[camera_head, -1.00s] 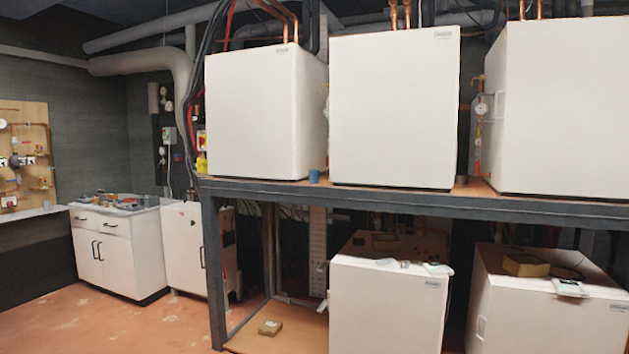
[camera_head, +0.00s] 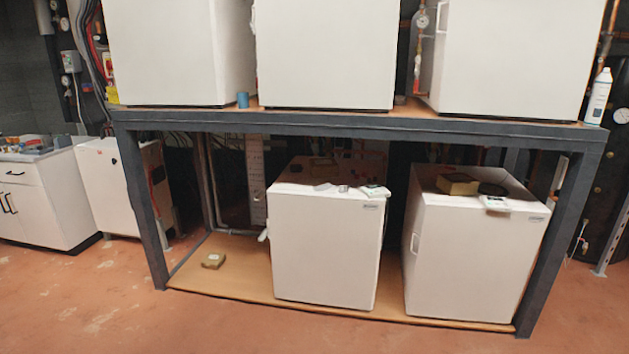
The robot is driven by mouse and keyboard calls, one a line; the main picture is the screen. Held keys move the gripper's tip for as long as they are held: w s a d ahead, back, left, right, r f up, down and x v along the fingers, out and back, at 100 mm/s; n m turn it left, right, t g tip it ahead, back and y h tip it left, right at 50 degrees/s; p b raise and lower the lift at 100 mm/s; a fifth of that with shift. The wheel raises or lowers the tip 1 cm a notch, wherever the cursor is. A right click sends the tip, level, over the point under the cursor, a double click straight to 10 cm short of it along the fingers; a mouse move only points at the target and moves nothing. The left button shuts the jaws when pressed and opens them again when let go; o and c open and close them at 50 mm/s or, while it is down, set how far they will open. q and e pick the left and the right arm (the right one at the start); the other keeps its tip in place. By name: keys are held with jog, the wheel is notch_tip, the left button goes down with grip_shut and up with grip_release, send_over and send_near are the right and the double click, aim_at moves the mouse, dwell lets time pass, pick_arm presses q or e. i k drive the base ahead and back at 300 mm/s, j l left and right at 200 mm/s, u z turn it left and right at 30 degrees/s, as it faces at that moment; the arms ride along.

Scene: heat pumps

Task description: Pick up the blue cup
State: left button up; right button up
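The blue cup (camera_head: 243,100) is small and stands upright on the upper shelf (camera_head: 330,118) of the dark metal rack. It sits near the shelf's front edge, in the gap between the left and middle white heat pumps. Neither of my grippers shows in the head view, so nothing is seen near the cup.
The left heat pump (camera_head: 178,50) and middle heat pump (camera_head: 325,55) flank the cup. A white bottle (camera_head: 598,97) stands at the shelf's right end. Lower units (camera_head: 325,245) and (camera_head: 473,260) stand on the bottom board. The red floor (camera_head: 90,310) in front is clear.

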aim_at(242, 101)
jog(key=i, duration=2.55)
